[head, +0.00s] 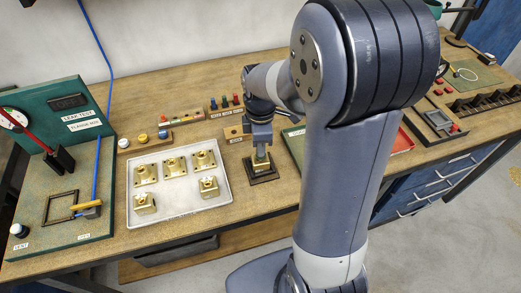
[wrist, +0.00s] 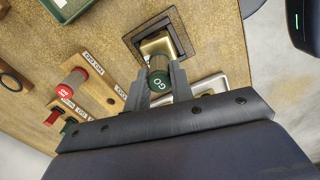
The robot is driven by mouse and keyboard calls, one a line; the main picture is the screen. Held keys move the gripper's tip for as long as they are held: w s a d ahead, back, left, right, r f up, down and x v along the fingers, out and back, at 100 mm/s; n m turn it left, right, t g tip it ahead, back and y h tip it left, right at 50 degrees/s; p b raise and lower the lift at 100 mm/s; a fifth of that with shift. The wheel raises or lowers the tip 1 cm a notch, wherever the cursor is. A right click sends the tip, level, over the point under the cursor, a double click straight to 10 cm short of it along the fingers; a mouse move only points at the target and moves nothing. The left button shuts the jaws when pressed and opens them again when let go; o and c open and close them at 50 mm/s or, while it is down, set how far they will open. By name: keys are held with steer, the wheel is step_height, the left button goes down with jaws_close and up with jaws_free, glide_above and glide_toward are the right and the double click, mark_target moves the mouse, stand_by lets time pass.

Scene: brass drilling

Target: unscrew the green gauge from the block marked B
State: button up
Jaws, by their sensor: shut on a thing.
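A brass block (head: 262,169) sits in a dark square fixture (head: 264,180) on the bench, right of the white tray. In the wrist view the brass block (wrist: 156,46) shows behind a green gauge (wrist: 159,79) with "GO" on its end. The gauge stands at the block; its thread is hidden. My gripper (wrist: 161,84) is shut on the green gauge, one finger on each side. In the head view my gripper (head: 261,154) is over the block, pointing down. I cannot read a letter B on this block.
The white tray (head: 181,216) holds several brass blocks. A leak test stand (head: 75,125) is at the left. A small wooden holder (head: 237,132) stands close behind the fixture. In the wrist view a red-ended gauge (wrist: 70,85) stands in a wooden holder at the left.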

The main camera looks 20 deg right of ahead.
steer(key=n, duration=0.4)
steer(key=shift+n, duration=0.3)
steer(key=n, duration=0.5)
steer(key=shift+r+p, duration=0.1)
steer(key=shift+p, duration=0.2)
steer(key=o, duration=0.7)
steer(key=shift+c, duration=0.2)
steer(key=m, duration=0.6)
steer(key=shift+m, duration=0.4)
steer(key=m, duration=0.5)
steer(key=shift+m, duration=0.4)
